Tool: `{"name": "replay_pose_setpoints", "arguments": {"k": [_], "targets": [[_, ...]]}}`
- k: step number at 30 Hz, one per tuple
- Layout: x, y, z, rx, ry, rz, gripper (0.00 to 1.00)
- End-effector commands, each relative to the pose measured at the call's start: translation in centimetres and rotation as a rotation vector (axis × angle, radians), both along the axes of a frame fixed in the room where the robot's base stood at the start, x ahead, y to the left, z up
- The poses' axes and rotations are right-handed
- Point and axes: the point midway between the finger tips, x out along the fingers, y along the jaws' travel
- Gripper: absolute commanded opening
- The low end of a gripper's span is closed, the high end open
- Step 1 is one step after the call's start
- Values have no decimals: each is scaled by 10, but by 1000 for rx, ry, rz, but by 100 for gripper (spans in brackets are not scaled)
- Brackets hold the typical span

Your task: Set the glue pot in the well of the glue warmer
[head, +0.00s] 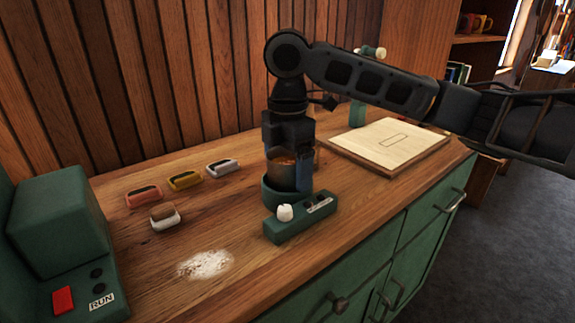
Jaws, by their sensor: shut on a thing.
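The glue pot (283,170) is a metal pot with amber glue showing at its top. My gripper (290,155) points down and is shut on the pot, with one dark finger in front of its right side. The glue warmer (277,227) is green, with a round well and a control box bearing a white knob. The pot is upright over the well, and its lower end meets the well's rim in the picture. The well's inside is hidden, so I cannot tell whether the pot rests on its floor.
White powder (205,264) is on the wooden bench. A green machine (62,225) stands at the left. A pale board (387,143) lies at the right.

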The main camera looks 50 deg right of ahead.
Motion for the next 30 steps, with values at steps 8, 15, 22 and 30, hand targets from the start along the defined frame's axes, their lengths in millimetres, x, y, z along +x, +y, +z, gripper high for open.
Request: {"name": "replay_pose_setpoints", "arguments": {"k": [8, 15, 22, 30], "targets": [[-1, 0, -12, 3, 12, -3, 47], [-1, 0, -14, 3, 11, -6, 47], [-1, -1, -18, 3, 10, -8, 47], [-1, -1, -21, 4, 8, -8, 47]]}}
